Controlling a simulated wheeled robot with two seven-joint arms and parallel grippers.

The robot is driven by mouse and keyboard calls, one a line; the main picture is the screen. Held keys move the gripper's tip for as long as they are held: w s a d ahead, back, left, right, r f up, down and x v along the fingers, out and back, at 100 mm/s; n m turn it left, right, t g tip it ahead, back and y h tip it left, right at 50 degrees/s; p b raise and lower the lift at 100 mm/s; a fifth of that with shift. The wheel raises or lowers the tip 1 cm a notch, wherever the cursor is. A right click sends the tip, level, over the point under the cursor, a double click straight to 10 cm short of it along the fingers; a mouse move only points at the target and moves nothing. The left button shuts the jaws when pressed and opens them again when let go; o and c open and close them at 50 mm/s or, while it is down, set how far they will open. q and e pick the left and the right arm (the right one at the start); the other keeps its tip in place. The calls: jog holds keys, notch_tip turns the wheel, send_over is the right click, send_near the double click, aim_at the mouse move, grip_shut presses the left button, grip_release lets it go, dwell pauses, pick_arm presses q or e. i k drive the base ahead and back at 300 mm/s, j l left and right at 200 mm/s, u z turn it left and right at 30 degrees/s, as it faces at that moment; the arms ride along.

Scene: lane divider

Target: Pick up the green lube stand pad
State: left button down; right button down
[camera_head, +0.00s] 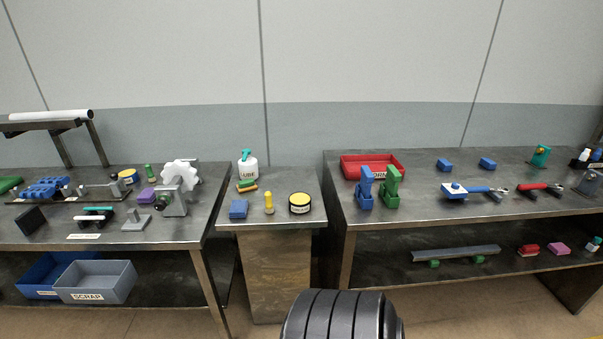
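The green pad (247,184) lies on the small middle stand (284,223), just in front of a white bottle (248,168) labelled LUBE with a teal top. The pad is small, with a yellow or orange layer or piece showing at its lower edge; I cannot tell if that is part of it. Neither of my grippers is in view, and nothing of mine is near the pad.
Near the pad stand a blue block (238,209), a yellow peg-like piece (268,202) and a yellow-topped black tin (299,203). Cluttered benches flank the stand; the right bench holds a red bin (372,164) and blue and green holders (391,187).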

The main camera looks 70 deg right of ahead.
aim_at(247, 185)
jog(key=z, duration=1.95)
